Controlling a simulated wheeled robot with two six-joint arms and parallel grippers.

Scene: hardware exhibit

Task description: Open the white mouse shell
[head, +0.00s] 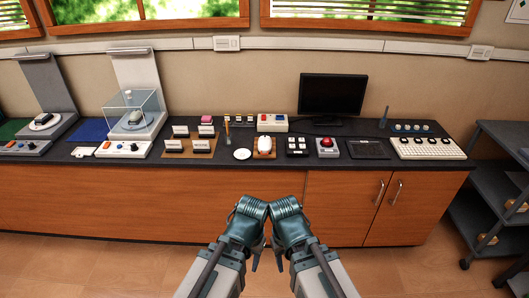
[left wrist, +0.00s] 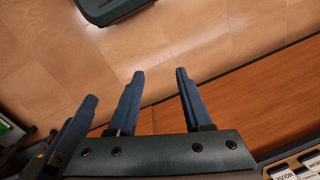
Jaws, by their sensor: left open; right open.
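A white mouse (head: 265,144) sits on a brown pad (head: 264,155) on the dark counter in the head view, with its shell looking closed. My left gripper (head: 257,259) and right gripper (head: 278,258) hang close together in front of the counter, well short of the mouse and lower than the countertop. Both are open and empty. In the left wrist view, my left gripper's blue fingers (left wrist: 160,75) stand apart over the wooden floor. The mouse is not in that view.
A white dish (head: 242,154) lies left of the mouse. A red-and-white button box (head: 272,123) is behind it, and a black-keyed pad (head: 297,146) and red button box (head: 327,147) are to its right. A monitor (head: 333,95) stands behind. Shelves (head: 497,190) stand at right.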

